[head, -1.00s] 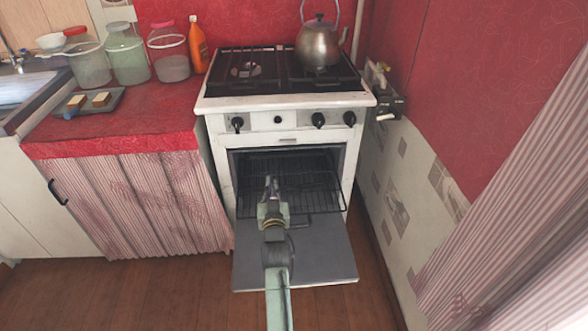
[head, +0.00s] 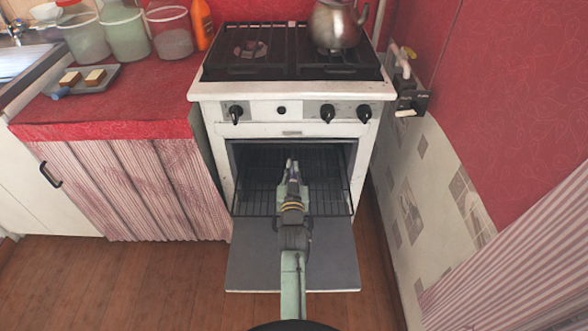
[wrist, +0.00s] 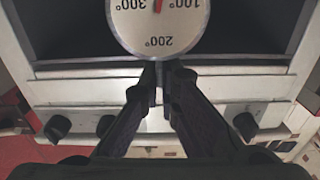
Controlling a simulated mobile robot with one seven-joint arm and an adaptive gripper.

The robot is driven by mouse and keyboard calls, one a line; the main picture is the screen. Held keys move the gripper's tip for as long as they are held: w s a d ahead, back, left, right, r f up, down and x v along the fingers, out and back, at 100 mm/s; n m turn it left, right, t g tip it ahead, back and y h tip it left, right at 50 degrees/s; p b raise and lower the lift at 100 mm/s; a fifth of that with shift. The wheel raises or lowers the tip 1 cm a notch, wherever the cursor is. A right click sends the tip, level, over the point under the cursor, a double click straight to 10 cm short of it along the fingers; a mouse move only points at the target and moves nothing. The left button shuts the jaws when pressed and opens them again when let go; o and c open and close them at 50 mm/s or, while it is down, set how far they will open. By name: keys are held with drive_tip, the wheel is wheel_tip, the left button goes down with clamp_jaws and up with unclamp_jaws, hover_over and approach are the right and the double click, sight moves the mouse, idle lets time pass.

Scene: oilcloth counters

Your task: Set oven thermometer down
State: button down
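My gripper (head: 292,166) reaches over the lowered oven door (head: 252,262) into the oven mouth, above the wire rack (head: 258,200). In the wrist view my gripper (wrist: 163,72) has its dark fingers drawn together at the lower edge of the oven thermometer (wrist: 158,28). The thermometer is a round pale dial with a red needle; its numbers appear upside down, and the top of the dial is cut off. In the head view I cannot make out the thermometer. Whether it touches the rack cannot be told.
The white stove (head: 290,88) carries a kettle (head: 336,24) at its back right. A red counter (head: 120,108) with a small tray (head: 82,80) stands to the left. A tiled wall (head: 410,200) is close on the right.

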drive_tip(key=shift+f, duration=0.8)
drive_tip(key=shift+w, duration=0.15)
drive_tip(key=shift+r, duration=0.15)
drive_tip(key=shift+f, duration=0.2)
drive_tip(key=c, duration=1.8)
unclamp_jaws()
drive_tip(key=shift+r, duration=0.1)
